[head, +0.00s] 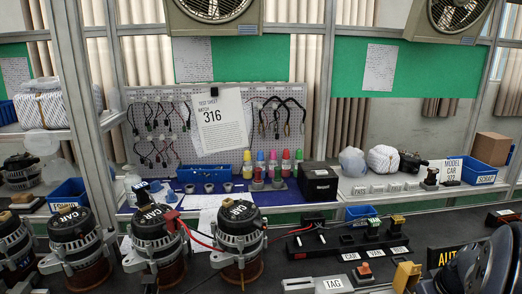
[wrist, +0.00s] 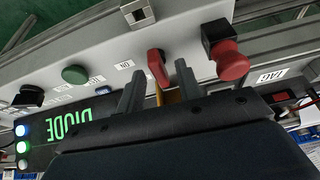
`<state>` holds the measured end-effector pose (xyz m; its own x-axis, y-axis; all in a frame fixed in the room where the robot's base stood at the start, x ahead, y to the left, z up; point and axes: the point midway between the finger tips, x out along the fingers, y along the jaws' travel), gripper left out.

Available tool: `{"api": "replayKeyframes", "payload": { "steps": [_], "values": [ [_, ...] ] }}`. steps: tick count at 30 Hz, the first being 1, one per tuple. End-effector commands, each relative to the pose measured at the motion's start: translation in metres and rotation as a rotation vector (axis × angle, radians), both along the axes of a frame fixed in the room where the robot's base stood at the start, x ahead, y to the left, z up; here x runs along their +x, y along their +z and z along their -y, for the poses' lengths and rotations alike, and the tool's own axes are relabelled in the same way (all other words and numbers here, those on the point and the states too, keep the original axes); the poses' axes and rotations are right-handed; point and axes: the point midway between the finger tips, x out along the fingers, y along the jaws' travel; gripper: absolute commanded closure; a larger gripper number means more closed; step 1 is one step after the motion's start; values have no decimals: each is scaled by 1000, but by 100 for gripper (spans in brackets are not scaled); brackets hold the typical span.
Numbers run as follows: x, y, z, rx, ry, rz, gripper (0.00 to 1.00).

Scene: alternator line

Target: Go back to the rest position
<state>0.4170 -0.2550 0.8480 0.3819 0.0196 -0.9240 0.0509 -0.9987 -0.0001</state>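My gripper (wrist: 158,68) shows in the wrist view with its two dark fingers apart. A red switch lever (wrist: 157,66) on a light grey panel appears in the gap between the fingertips. I cannot tell whether the fingers touch the lever. No held object is visible. In the head view, dark blue rounded parts of my arm fill the lower right corner, and the fingertips cannot be made out there.
The panel bears a green button (wrist: 75,75), a red mushroom button (wrist: 229,62) and a lit DIODE display (wrist: 82,124). Several alternators (head: 240,240) stand on the dark bench at left and middle. A black terminal strip (head: 350,243) lies behind the TAG block (head: 330,284). Shelves and posts stand behind.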

Motion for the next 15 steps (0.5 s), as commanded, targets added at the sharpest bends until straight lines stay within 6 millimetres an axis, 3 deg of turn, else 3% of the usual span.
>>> {"api": "replayKeyframes", "payload": {
  "steps": [6,15],
  "values": [
    [-1,3,1,-2,45,3,66],
    [-23,59,4,-4,41,4,66]
  ]
}}
